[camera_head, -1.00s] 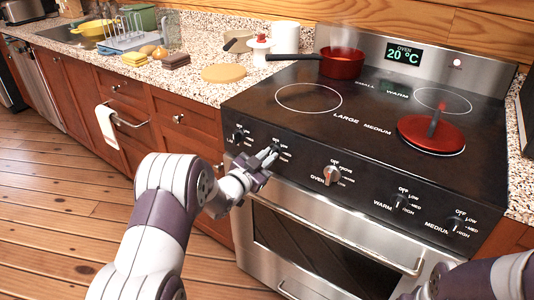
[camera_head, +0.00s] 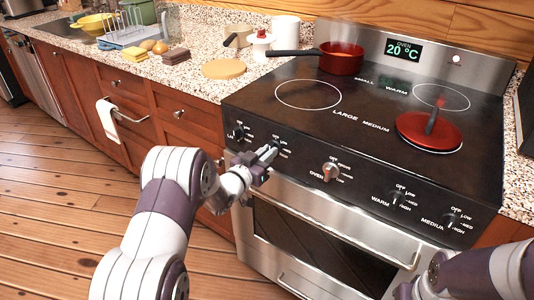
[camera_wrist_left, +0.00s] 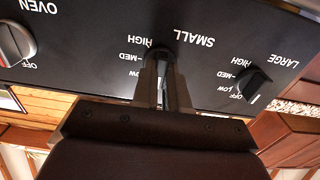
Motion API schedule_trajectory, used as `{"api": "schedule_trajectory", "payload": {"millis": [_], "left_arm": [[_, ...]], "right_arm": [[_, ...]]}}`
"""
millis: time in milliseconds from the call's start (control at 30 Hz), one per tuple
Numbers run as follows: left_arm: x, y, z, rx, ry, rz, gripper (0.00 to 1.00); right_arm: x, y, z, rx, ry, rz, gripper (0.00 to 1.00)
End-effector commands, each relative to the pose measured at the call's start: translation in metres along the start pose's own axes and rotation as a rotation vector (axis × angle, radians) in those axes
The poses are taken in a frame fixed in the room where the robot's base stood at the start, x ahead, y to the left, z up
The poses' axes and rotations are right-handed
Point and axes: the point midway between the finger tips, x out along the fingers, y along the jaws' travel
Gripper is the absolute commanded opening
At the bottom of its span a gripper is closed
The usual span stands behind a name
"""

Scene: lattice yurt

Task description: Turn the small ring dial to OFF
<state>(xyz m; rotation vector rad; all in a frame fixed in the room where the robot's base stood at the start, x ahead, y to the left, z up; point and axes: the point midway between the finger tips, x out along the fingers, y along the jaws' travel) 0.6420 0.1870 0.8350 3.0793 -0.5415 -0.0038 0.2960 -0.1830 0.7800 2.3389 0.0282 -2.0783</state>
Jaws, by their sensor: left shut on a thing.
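The small ring dial (camera_wrist_left: 161,53) is a dark knob on the black front panel of the stove, between the large dial and the oven dial. My left gripper (camera_head: 268,154) is at this dial, and in the left wrist view its two fingers (camera_wrist_left: 163,82) are shut on it from both sides. The printed SMALL, HIGH, MED and LOW show upside down around the dial. The fingers hide most of the knob, and I cannot tell where its pointer stands. My right arm (camera_head: 470,275) is at the lower right; its jaws are not clear.
The large dial (camera_wrist_left: 251,85) and the silver oven dial (camera_wrist_left: 14,43) flank the gripper. The warm dial (camera_head: 397,198) and medium dial (camera_head: 452,219) are further right. A red pot (camera_head: 341,60) stands on the rear left ring. A red lid (camera_head: 429,134) lies at front right.

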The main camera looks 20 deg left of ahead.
Motion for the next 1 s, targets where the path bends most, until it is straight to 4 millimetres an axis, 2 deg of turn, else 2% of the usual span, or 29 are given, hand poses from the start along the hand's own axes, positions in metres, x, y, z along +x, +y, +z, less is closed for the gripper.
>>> {"api": "schedule_trajectory", "payload": {"millis": [200,233,300,633,767,1000], "left_arm": [[-0.001,0.000,0.003,-0.004,-0.005,0.000,0.00],[-0.001,0.000,0.003,-0.004,-0.005,0.000,0.23],[-0.001,0.000,0.002,-0.003,-0.004,0.000,0.39],[-0.006,0.000,0.001,0.000,-0.003,-0.001,0.39],[-0.032,-0.001,-0.001,-0.002,-0.003,-0.003,0.39],[-0.097,-0.001,0.000,-0.002,-0.004,-0.004,0.39]], "right_arm": [[0.000,0.000,0.000,0.000,0.000,0.000,0.43],[0.000,0.000,0.000,0.000,0.000,0.000,0.43],[0.000,0.000,0.000,0.000,0.000,0.000,0.43],[-0.001,0.000,0.000,0.000,0.000,0.000,0.43],[-0.005,0.000,-0.001,0.000,0.000,0.000,0.43],[-0.011,0.000,-0.001,0.000,0.000,0.000,0.43]]}}
